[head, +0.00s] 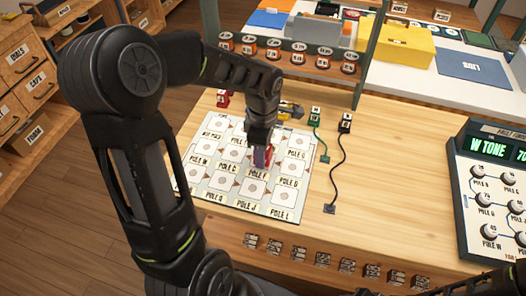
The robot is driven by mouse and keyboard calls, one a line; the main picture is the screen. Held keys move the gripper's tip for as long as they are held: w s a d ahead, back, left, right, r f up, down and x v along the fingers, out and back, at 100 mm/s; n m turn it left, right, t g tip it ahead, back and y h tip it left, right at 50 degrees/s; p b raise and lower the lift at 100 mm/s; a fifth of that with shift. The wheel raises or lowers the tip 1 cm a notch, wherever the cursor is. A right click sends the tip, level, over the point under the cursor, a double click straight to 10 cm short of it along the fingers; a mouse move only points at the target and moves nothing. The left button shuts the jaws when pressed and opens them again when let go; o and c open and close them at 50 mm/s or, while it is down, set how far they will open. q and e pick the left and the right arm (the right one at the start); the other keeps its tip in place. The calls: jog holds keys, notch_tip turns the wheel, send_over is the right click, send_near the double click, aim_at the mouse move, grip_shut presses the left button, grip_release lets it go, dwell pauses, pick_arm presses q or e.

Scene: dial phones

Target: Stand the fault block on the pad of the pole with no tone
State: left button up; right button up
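The white board of pole pads (208,180) lies on the wooden bench, a grid of square pads with round marks and pole labels such as POLE C, POLE F, POLE D and POLE J. My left gripper (263,156) points down over the middle of the board, just above the POLE F label. A red block (269,153) shows between its fingers, which look shut on it. The gripper hides part of the block and the pad behind it; I cannot tell whether the block touches the board. My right gripper is not visible; only dark arm parts show at the bottom right.
A second red block (222,98) stands behind the board. A green block (315,115) and a black block (346,122) trail cords to the board's right. A dial panel (492,185) with a green display partly reading "W TONE" stands at right. Labelled jars (273,50) line a shelf behind.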

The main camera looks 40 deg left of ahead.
pick_arm(q)
jog(key=o, duration=0.4)
jog(key=shift+o, duration=0.2)
notch_tip(320, 180, up, 12)
jog(key=shift+r, duration=0.2)
dwell(1.0)
